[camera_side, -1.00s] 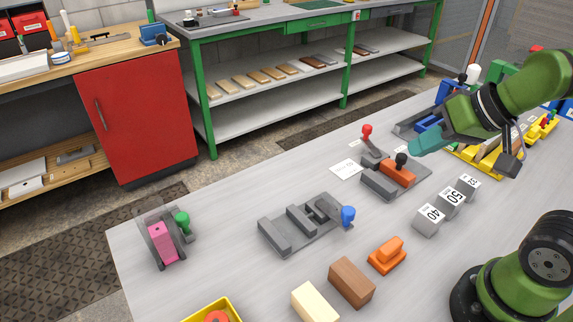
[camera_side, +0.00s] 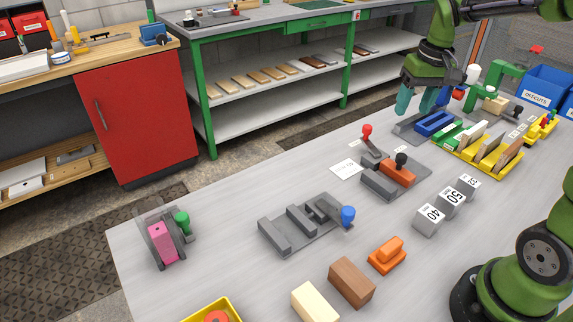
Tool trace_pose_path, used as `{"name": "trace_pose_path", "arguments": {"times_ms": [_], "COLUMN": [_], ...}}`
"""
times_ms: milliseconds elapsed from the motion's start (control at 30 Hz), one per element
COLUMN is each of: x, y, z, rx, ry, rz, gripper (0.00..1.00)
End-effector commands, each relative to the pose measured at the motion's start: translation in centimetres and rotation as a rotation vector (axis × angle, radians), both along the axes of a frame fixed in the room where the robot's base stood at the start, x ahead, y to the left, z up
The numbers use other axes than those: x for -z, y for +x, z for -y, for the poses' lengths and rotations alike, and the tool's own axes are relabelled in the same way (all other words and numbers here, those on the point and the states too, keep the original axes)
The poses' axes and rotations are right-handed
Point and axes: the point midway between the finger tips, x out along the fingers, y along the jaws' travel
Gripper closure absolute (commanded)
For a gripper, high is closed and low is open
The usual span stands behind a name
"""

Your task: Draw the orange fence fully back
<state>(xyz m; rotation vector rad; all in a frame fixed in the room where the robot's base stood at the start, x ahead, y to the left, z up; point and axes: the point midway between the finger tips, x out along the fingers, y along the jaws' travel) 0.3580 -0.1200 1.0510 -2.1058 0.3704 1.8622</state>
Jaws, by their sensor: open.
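The orange fence (camera_side: 398,173) is an orange block with a black knob (camera_side: 401,158) on it, set on a grey fixture base (camera_side: 375,188) on the table. A grey block lies along the near left side of this base, and a gap between it and the fence is hard to judge. A red-knobbed lever (camera_side: 367,132) stands at the back left of the same fixture. My gripper (camera_side: 416,101) points down with its teal fingers apart and empty. It is above and behind the fixture, near the blue-insert fixture, touching nothing that I can see.
A grey fixture with a blue knob (camera_side: 348,215) is at left front. Numbered grey blocks (camera_side: 450,200) stand right of the orange fence. A yellow rack (camera_side: 480,160) with boards and a grey fixture with a blue insert (camera_side: 434,123) lie behind.

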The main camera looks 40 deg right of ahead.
Motion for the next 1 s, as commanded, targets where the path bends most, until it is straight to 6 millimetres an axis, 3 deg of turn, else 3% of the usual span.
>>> {"name": "trace_pose_path", "arguments": {"times_ms": [33,133,233,433,1000], "x": [0.3,0.0,-1.4,-0.1,11.8], "y": [0.9,1.7,1.8,1.4,1.4], "z": [1.6,3.4,3.6,3.3,3.2], "rx": [-0.013,-0.058,-0.110,-0.143,-0.140], "ry": [-0.007,-0.020,-0.028,-0.017,-0.015], "rz": [-0.043,-0.097,-0.112,-0.129,-0.128], "gripper": [0.44,0.44,0.44,0.44,0.44]}}
